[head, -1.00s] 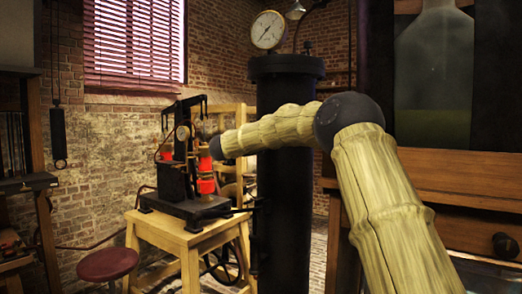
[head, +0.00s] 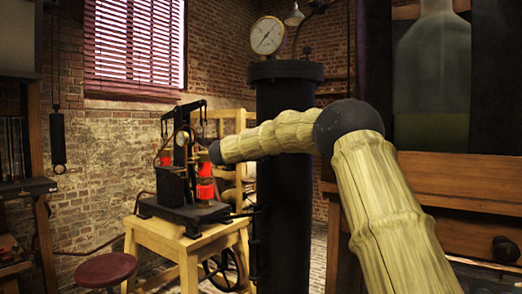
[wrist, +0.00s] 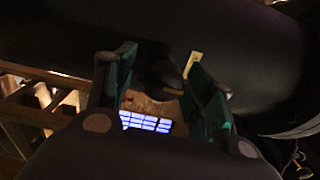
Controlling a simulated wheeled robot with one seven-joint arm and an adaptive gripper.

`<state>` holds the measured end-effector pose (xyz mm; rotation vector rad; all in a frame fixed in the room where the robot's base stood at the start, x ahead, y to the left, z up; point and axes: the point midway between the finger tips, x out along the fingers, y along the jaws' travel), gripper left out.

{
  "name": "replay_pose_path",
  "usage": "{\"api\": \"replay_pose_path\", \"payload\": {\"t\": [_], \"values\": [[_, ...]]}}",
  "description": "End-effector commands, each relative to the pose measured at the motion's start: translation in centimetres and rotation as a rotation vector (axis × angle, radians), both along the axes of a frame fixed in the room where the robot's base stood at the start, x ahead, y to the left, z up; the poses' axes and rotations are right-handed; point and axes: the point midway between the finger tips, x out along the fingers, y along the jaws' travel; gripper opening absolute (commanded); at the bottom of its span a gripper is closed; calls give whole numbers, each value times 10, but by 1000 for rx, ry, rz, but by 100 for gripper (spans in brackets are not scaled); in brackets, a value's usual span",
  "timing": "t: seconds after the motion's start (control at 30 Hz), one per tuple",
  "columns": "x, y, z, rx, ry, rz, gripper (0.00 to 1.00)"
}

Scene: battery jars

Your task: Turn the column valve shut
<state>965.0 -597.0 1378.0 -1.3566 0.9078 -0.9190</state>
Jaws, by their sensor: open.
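The black column (head: 284,200) stands upright in the middle of the head view, with a round white gauge (head: 267,35) on top. My arm crosses in front of it, and my gripper cannot be made out in that view. A small dark fitting (head: 246,213) sticks out at the column's left side; I cannot tell whether it is the valve. In the wrist view my gripper (wrist: 160,62) is open, its two dark green fingers apart, close to a large dark rounded surface. A dark shape (wrist: 163,76) shows between the fingers, too dim to identify or to tell contact.
A wooden table (head: 188,243) left of the column carries a black apparatus with red parts (head: 205,190). A dark red stool (head: 105,270) stands at lower left. A wooden cabinet (head: 460,175) with a large glass bottle (head: 432,70) stands at right.

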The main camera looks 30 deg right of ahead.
Motion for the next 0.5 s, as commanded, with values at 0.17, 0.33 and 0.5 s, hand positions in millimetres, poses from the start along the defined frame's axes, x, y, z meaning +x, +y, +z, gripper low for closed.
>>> {"api": "replay_pose_path", "payload": {"t": [0.17,0.33,0.5], "values": [[-3,8,0,0,0,1,54],[-13,31,2,-1,1,2,54],[-25,59,1,0,0,1,54]]}}
